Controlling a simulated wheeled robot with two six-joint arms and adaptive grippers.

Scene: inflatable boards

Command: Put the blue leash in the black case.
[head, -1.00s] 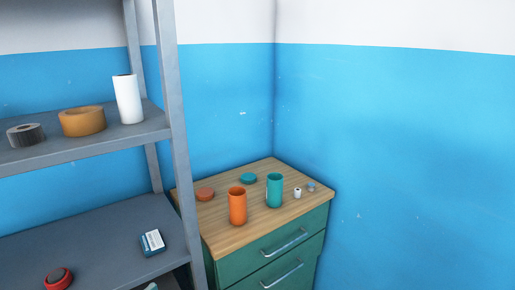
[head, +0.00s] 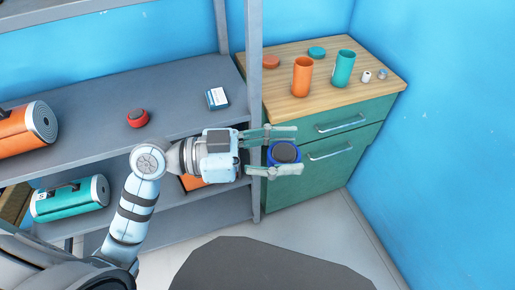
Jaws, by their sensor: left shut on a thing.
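My left gripper (head: 297,151) reaches in from the left, in front of the shelf's right post and the green cabinet. It is shut on the blue leash (head: 271,157), a small round blue coil with a dark top between its two fingers. The leash is held up in the air, apart from the shelf and cabinet. I do not see a black case that I can make out in the head view. My right gripper is not in view.
A grey shelf (head: 180,100) holds a red coil (head: 137,118), a blue-white box (head: 217,98), an orange roll (head: 28,130) and a teal roll (head: 70,198). Orange (head: 302,77) and teal (head: 343,68) cups stand on the green cabinet (head: 330,170). Pale floor (head: 330,220) shows below.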

